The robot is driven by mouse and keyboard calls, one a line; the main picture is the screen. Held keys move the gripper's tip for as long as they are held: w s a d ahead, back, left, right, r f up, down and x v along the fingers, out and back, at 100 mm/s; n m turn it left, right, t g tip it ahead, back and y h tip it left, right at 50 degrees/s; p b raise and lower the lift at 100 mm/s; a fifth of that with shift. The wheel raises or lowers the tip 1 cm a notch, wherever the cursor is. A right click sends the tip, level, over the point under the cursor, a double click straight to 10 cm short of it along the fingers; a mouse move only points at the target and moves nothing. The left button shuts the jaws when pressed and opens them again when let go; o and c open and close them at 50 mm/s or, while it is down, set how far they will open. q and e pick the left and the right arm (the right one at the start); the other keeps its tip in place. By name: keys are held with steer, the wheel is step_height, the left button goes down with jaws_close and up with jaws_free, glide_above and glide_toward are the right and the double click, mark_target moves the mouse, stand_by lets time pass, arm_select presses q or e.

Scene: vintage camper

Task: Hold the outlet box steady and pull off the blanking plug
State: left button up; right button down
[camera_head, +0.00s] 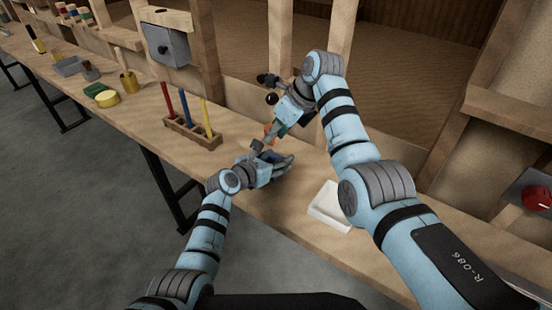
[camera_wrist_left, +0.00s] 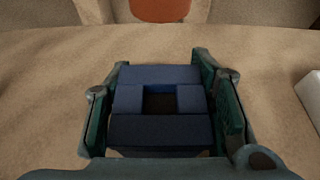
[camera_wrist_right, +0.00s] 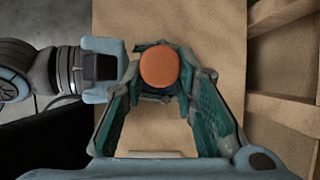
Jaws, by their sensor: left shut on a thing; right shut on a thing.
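The outlet box is a blue block (camera_wrist_left: 160,129) with a dark, empty square opening. My left gripper (camera_wrist_left: 162,105) is shut across its sides, at the bench top. In the head view the box (camera_head: 267,156) is partly covered by my left gripper (camera_head: 276,164). The blanking plug is orange with a round top (camera_wrist_right: 159,67). My right gripper (camera_wrist_right: 160,60) is shut on it. The plug also shows at the top edge of the left wrist view (camera_wrist_left: 160,8), apart from the box. In the head view my right gripper (camera_head: 274,129) is above the box.
A white tray (camera_head: 328,206) lies on the bench to the right of the box. A wooden holder with coloured sticks (camera_head: 192,132) stands to the left. A grey box (camera_head: 168,46) is mounted on the wall frame behind. Bare bench top lies around the tray.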

arm_select(q)
steer(key=o, duration=1.4)
steer(key=shift+c, duration=0.2)
steer(key=shift+s, duration=0.1)
steer(key=v, duration=1.2)
steer(key=shift+a+f, duration=0.1)
steer(key=shift+f, duration=0.05)
